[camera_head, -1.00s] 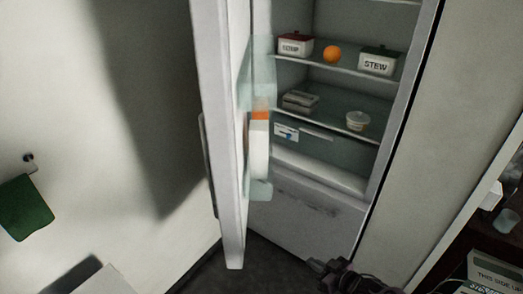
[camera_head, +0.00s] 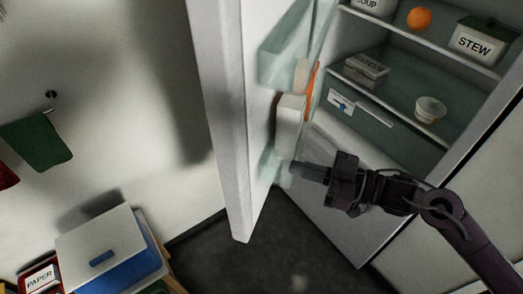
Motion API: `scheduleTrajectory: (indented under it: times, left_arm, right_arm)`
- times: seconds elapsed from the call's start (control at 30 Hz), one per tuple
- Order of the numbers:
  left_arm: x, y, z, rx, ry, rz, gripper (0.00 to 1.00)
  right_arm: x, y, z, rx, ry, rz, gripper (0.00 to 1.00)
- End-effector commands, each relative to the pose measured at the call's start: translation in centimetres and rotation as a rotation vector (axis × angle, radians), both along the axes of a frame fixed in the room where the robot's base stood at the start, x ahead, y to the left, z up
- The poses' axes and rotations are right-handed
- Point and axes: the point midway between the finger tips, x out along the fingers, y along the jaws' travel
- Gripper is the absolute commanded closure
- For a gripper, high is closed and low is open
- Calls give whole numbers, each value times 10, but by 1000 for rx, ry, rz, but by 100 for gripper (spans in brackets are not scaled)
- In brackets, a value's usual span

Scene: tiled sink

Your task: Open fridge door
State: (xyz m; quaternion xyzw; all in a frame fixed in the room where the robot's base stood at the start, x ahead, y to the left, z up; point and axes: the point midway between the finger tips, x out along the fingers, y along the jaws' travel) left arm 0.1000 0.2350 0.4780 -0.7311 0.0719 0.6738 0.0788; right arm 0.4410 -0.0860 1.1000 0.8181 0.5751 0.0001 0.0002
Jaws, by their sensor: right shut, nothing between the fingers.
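The fridge door (camera_head: 228,120) stands wide open, swung out to the left, with its inner side and clear door bins (camera_head: 287,50) facing right. A white carton (camera_head: 289,122) stands in a door bin. The fridge interior (camera_head: 400,80) is exposed, with shelves and a drawer. My right gripper (camera_head: 296,168) reaches in from the lower right. It is shut and empty, its tip at the lower door bin on the door's inner side; whether it touches cannot be told. My left gripper is not in view.
On the shelves are a stew box (camera_head: 476,44), an orange (camera_head: 419,18) and a small tub (camera_head: 430,109). A blue and white box (camera_head: 112,252) stands at the lower left. A green towel (camera_head: 38,141) hangs on the left wall. Dark floor (camera_head: 270,250) below the door is clear.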

Motion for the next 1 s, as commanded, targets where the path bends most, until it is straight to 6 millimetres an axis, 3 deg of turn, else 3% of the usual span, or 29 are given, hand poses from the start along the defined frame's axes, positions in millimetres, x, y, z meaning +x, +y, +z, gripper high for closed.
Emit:
scheduleTrajectory:
  times: [0.2, 0.4, 0.63, 1.0]
  left_arm:
    - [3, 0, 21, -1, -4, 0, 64]
    - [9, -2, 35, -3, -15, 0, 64]
    - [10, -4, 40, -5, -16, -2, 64]
    - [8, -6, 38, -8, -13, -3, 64]
  right_arm:
    - [18, 46, 6, 4, -1, -1, 100]
    - [28, 76, 5, 2, -2, 0, 100]
    - [33, 89, 1, -2, -2, -2, 100]
    - [33, 90, 0, -1, -2, -2, 100]
